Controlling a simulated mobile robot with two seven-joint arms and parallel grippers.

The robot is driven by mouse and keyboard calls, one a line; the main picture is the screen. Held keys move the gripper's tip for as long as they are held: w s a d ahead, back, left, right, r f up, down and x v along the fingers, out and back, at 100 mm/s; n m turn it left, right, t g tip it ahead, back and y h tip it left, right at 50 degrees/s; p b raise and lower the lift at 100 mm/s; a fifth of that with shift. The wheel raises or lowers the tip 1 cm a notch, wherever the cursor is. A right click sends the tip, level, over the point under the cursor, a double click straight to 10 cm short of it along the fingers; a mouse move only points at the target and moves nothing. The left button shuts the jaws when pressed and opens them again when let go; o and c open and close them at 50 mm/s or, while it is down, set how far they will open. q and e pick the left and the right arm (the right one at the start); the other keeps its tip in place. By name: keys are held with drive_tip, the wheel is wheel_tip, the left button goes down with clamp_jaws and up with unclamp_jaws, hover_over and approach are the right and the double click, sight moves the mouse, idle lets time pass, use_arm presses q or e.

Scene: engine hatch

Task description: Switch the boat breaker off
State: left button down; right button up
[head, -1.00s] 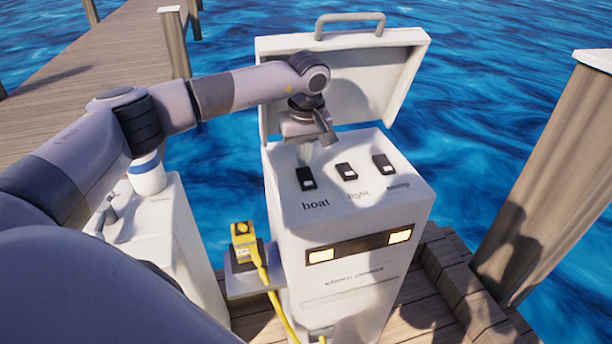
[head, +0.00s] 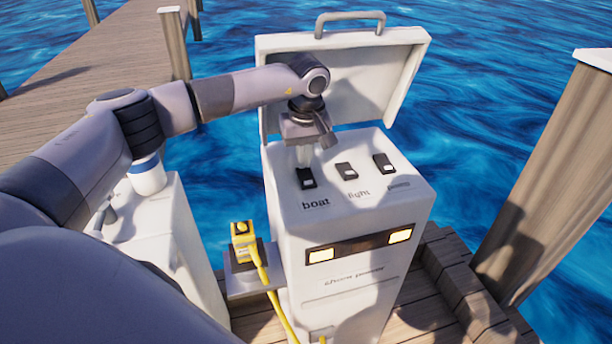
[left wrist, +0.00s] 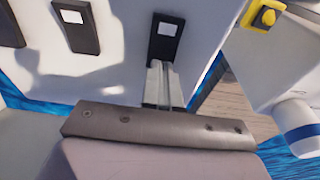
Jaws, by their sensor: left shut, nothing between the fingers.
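The boat breaker (head: 307,178) is a black switch with a white rocker, above the label "boat" on the sloped top of the white power box (head: 355,222). My left gripper (head: 304,163) is shut and empty, its fingertips pointing down at the far edge of this switch. In the left wrist view the shut fingers (left wrist: 163,70) end at the near edge of the boat breaker (left wrist: 167,38); I cannot tell whether they touch it. My right gripper is not in view.
The light switch (head: 346,171) and a third switch (head: 383,163) sit to the right. The raised lid (head: 375,75) stands behind my gripper. A yellow plug (head: 243,238) with its cable is at the box's left side. Water surrounds the dock.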

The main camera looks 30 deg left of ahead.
use_arm(q)
drive_tip(key=shift+f+b, duration=0.35)
drive_tip(key=shift+f, duration=0.35)
drive_tip(key=shift+r+p, duration=2.9)
drive_tip(key=shift+r, duration=0.75)
drive_tip(key=shift+f, duration=0.1)
drive_tip(key=shift+d, duration=0.1)
